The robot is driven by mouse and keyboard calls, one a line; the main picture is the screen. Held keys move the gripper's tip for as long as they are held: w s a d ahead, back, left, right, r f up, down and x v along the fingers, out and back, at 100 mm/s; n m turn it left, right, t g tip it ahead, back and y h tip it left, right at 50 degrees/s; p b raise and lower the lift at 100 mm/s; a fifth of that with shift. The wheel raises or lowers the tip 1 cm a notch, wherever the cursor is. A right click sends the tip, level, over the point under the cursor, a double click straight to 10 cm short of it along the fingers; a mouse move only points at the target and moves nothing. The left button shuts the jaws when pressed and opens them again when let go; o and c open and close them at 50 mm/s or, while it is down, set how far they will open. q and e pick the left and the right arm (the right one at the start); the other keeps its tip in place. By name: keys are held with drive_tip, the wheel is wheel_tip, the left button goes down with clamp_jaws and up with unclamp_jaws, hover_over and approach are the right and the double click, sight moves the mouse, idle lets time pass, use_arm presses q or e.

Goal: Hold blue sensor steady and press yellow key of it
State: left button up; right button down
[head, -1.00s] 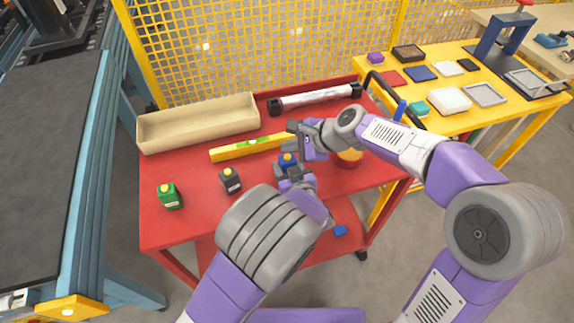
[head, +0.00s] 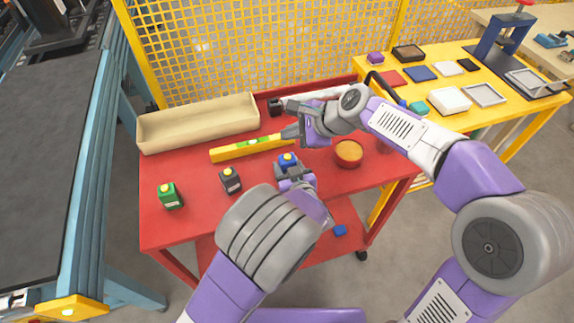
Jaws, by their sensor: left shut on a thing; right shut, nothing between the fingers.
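The blue sensor (head: 287,159) with its yellow key (head: 287,156) on top stands on the red table (head: 210,200). My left gripper (head: 289,168) is shut on the blue sensor from the near side, and its fingers hide the sensor's lower part. My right gripper (head: 289,132) is shut and empty. In the picture it shows just above the blue sensor, apart from the yellow key and near the right end of the yellow level.
A black sensor (head: 231,181) and a green sensor (head: 170,196) stand to the left. A yellow level (head: 240,149), a beige tray (head: 198,124), a white tube (head: 330,96) and an orange-filled red bowl (head: 348,154) are on the table. A yellow mesh fence (head: 250,50) stands behind.

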use_arm(q)
drive_tip(key=o, duration=1.2)
